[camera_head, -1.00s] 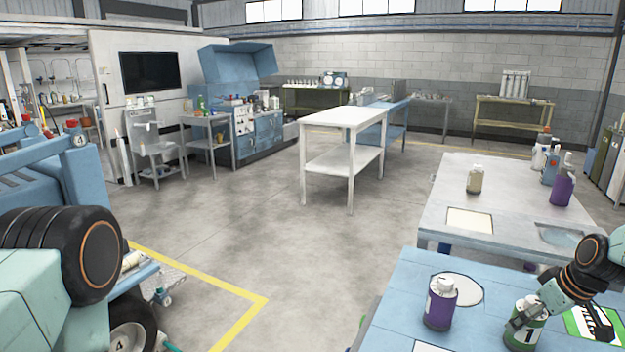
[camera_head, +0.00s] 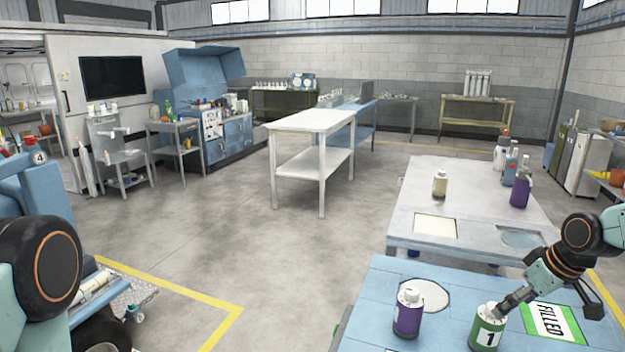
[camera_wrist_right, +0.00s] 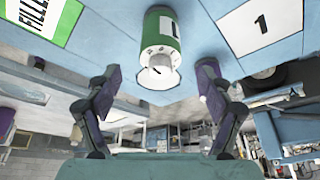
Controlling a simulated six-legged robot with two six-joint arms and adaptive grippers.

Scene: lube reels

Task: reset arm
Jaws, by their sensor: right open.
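A green bottle (camera_head: 487,328) with a white label marked 1 stands upright on the blue table (camera_head: 385,285) at the lower right. My right gripper (camera_head: 508,301) is just above and to the right of it in the head view. In the right wrist view the open fingers (camera_wrist_right: 158,72) are spread wide with nothing gripped. The green bottle (camera_wrist_right: 162,42) shows beyond them, its white cap facing the gap. My left gripper is out of view; only part of my left arm (camera_head: 40,265) shows at the left edge.
A purple bottle (camera_head: 408,312) stands left of the green one, by a white disc. A green FILLED sign (camera_head: 552,322) lies to the right. A grey table (camera_head: 460,195) behind holds several bottles. The floor (camera_head: 220,235) to the left is open.

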